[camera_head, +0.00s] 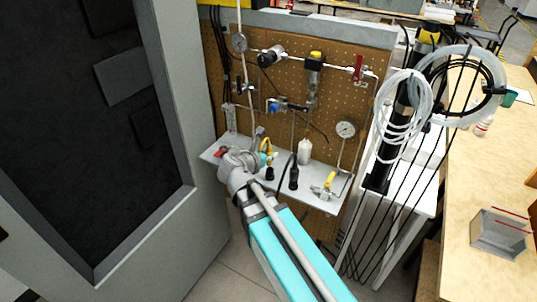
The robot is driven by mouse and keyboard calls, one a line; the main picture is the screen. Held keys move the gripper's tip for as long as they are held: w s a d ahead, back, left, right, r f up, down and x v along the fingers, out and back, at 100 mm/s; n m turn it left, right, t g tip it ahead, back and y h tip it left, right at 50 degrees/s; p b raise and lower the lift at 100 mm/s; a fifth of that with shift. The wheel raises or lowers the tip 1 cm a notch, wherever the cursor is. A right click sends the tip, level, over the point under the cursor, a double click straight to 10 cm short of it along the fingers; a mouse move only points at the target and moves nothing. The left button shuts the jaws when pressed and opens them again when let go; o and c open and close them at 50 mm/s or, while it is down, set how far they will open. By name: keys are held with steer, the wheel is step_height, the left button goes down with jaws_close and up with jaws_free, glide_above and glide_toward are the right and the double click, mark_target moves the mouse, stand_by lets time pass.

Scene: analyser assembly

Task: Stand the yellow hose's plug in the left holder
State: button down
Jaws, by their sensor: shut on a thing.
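My gripper (262,157) is over the left part of the grey shelf, small in the picture and partly hidden by my wrist. It is shut, and the yellow hose (266,146) curves up right beside it. The hose's plug is too small and covered to make out; it appears to be in my fingers. The left holder (269,174), small and black, stands on the shelf just below and right of my gripper. The right holder (293,182) is also black, with a black hose (291,161) rising from it. I cannot tell whether the plug touches the left holder.
A white bottle (304,152) and a yellow-handled valve (328,182) are on the shelf (318,172). A perforated brown board (347,77) with pipes and gauges stands behind. A grey cabinet (165,110) is close on the left. Coiled white tubing (400,112) hangs on the right.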

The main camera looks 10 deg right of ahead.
mark_target(270, 162)
steer(key=shift+w+d+f+b, duration=0.1)
steer(key=shift+w+f+b, duration=0.05)
steer(key=shift+f+b, duration=0.3)
steer(key=shift+w+d+f+b, duration=0.1)
steer(key=shift+f+b, duration=0.2)
steer(key=shift+f, duration=0.1)
stand_by(0.4)
steer(key=shift+f+b, duration=1.1)
steer(key=shift+b, duration=0.05)
stand_by(1.9)
stand_by(0.5)
steer(key=shift+c, duration=1.5)
jaws_free()
steer(key=shift+r, duration=0.15)
